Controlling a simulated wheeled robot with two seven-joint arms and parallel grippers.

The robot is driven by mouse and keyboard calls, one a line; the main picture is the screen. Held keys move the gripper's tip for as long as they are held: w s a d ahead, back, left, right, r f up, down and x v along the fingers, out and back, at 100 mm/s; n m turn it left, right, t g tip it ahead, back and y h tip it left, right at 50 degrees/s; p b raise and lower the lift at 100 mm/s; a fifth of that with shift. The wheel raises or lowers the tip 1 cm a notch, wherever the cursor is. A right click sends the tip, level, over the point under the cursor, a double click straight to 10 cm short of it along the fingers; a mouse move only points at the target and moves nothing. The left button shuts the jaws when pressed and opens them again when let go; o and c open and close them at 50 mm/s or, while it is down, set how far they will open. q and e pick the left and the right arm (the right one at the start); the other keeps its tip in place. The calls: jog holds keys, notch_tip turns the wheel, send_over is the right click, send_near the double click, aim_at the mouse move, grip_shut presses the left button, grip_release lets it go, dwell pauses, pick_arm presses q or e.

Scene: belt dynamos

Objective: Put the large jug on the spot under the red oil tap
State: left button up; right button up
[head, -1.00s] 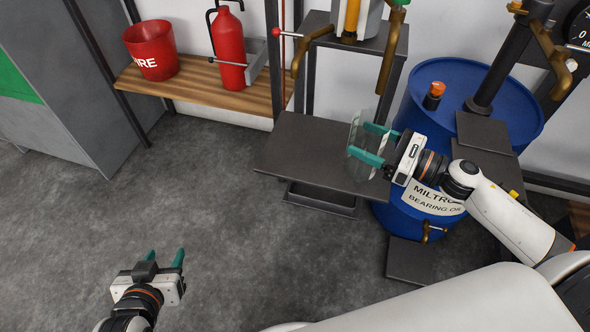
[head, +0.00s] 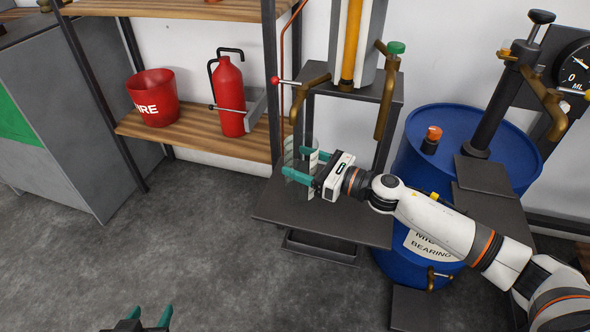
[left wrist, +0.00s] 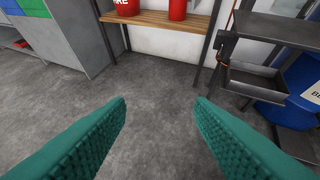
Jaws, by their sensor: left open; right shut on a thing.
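The large jug (head: 292,153) is clear and looks upright in the head view. My right gripper (head: 305,165) is shut on it, its teal fingers on either side. The jug is over the left back part of a dark shelf plate (head: 345,222); I cannot tell whether it touches the plate. The tap with the red knob (head: 273,80) has a brass spout (head: 308,92) just above the jug. The spot under it is hidden by the jug and gripper. My left gripper (head: 150,318) is open and empty at the bottom edge; its fingers also show apart in the left wrist view (left wrist: 160,125).
A tap with a green knob (head: 396,48) hangs to the right of the red one. A blue drum (head: 470,125) stands right of the plate. A wooden shelf (head: 190,136) holds a red bucket (head: 153,98) and a red extinguisher (head: 229,97). The floor at left is clear.

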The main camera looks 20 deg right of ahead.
jog(key=shift+x, duration=1)
jog(key=shift+f, duration=0.2)
notch_tip(320, 180, down, 3)
jog(key=shift+b, duration=0.8)
pick_arm(q)
jog(key=w+d+r+t+h, duration=0.1)
jog(key=w+r+t, duration=0.2)
jog(key=r+t, duration=0.1)
jog(key=shift+d+r, duration=0.35)
jog(key=shift+r, duration=0.05)
jog(key=shift+w+r, duration=0.1)
jog(key=shift+w, duration=0.05)
pick_arm(e)
jog(key=shift+f, duration=0.1)
jog(key=o, duration=1.3)
pick_arm(q)
jog(key=shift+r+h, duration=0.1)
jog(key=shift+h, duration=0.2)
